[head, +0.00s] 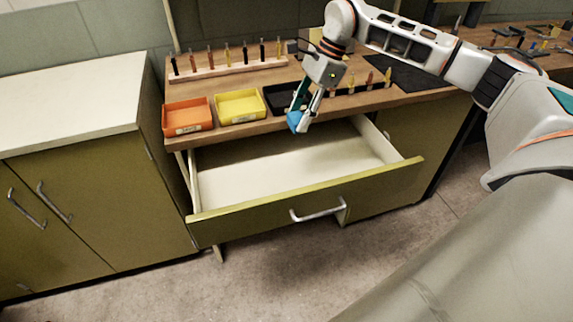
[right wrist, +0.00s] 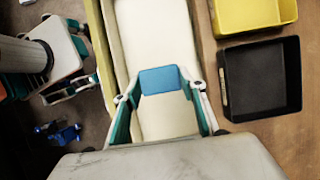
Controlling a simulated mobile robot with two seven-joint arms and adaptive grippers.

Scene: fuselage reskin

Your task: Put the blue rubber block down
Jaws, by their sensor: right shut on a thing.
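The blue rubber block (head: 295,121) is held between the fingertips of my right gripper (head: 303,112), which points down at the bench's front edge in the head view. In the right wrist view the block (right wrist: 162,79) spans the gap between the two teal-padded fingers, with the pale inside of the open drawer behind it. The block is in the air over the back of the drawer. My left gripper does not show in the head view, and I cannot make it out in the right wrist view.
An open, empty drawer (head: 290,176) lies below. On the wooden bench stand an orange tray (head: 187,117), a yellow tray (head: 240,107) and a black tray (head: 270,90). A rack of several upright tools (head: 230,70) stands behind them. A white-topped cabinet (head: 70,105) is at left.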

